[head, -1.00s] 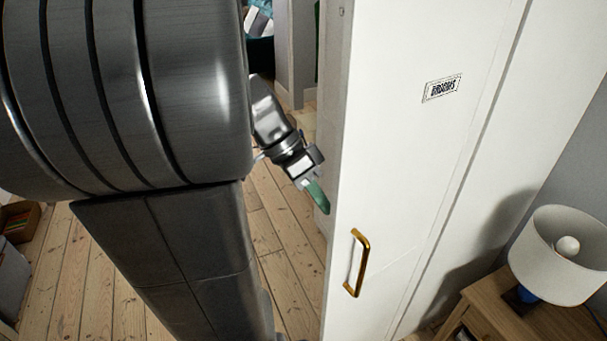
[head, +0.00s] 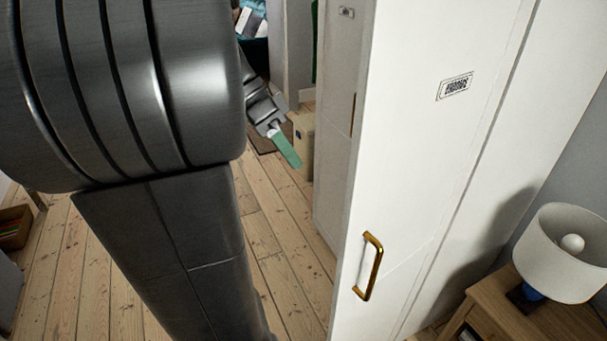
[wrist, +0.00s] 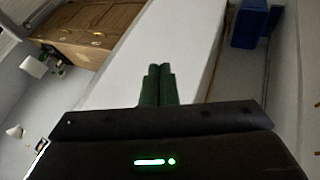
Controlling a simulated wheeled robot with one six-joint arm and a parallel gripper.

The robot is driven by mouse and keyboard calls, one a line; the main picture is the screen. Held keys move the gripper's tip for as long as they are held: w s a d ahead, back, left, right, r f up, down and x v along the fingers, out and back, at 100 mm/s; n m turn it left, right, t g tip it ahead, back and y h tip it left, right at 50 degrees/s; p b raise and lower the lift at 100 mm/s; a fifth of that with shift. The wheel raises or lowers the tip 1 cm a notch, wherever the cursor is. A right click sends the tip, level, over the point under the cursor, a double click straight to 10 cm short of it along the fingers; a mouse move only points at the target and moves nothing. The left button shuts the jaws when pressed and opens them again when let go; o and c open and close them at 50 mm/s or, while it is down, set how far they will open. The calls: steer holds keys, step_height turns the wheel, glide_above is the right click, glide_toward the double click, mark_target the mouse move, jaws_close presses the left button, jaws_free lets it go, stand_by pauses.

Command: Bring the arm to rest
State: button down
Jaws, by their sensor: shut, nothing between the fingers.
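My gripper (head: 284,148) shows in the head view past my large dark arm link, its green fingers pointing down and to the right. It is to the left of the white cabinet, clear of the gold handle (head: 369,266). In the wrist view the two green fingers (wrist: 158,84) lie side by side, shut with nothing held. Part of my arm behind the gripper is hidden by the arm link.
The tall white cabinet (head: 420,170) with a small label stands to the right. A bedside table (head: 500,305) with a white lamp (head: 566,250) is at the lower right. A small box (head: 302,145) stands behind the gripper. Floorboards (head: 265,225) are bare between.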

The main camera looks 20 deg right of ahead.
steer(key=shift+w+a+r, duration=0.1)
steer(key=shift+a+r, duration=0.2)
steer(key=shift+r, duration=0.25)
